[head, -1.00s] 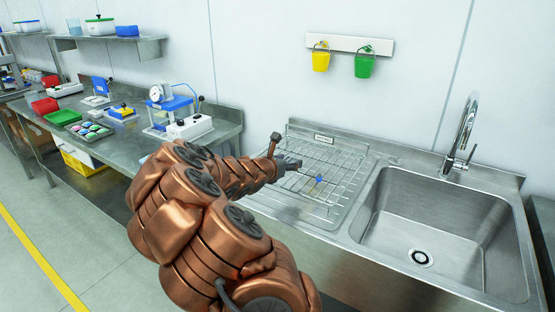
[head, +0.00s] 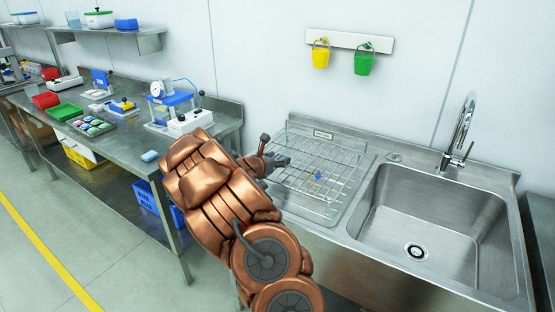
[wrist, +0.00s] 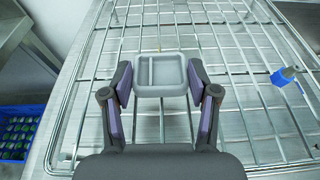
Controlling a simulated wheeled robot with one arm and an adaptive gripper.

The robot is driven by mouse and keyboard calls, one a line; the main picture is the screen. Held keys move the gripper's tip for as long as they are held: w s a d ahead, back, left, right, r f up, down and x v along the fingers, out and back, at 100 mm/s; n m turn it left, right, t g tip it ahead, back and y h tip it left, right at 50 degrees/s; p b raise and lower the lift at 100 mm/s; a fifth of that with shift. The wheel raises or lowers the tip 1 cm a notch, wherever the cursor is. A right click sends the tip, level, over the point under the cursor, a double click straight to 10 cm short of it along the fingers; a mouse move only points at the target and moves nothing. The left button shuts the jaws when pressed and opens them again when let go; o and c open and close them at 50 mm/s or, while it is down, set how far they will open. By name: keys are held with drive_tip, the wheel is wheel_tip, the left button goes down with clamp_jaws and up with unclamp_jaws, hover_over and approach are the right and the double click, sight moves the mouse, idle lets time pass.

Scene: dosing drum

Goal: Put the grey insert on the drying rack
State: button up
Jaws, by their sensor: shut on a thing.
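The grey insert (wrist: 160,74) is a small square frame with a divider inside. In the wrist view my gripper (wrist: 160,80) is shut on it, one finger at each side. The insert shows over the wire drying rack (wrist: 236,68); I cannot tell whether it touches the wires. In the head view the drying rack (head: 335,172) lies on the sink's drainboard, and my gripper (head: 280,160) is over its left part. The insert cannot be made out in the head view.
A small blue item (head: 318,175) sits on the rack, right of my gripper; it also shows in the wrist view (wrist: 285,76). The sink basin (head: 430,230) is to the right. A workbench (head: 110,150) with lab items stands left. Much of the rack is bare.

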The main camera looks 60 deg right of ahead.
drive_tip(key=shift+f, duration=0.25)
drive_tip(key=shift+f, duration=0.1)
drive_tip(key=shift+f, duration=0.15)
drive_tip(key=o, duration=1.1)
drive_tip(key=shift+r, duration=0.25)
drive_tip(key=b+v, duration=0.2)
drive_tip(key=v, duration=1)
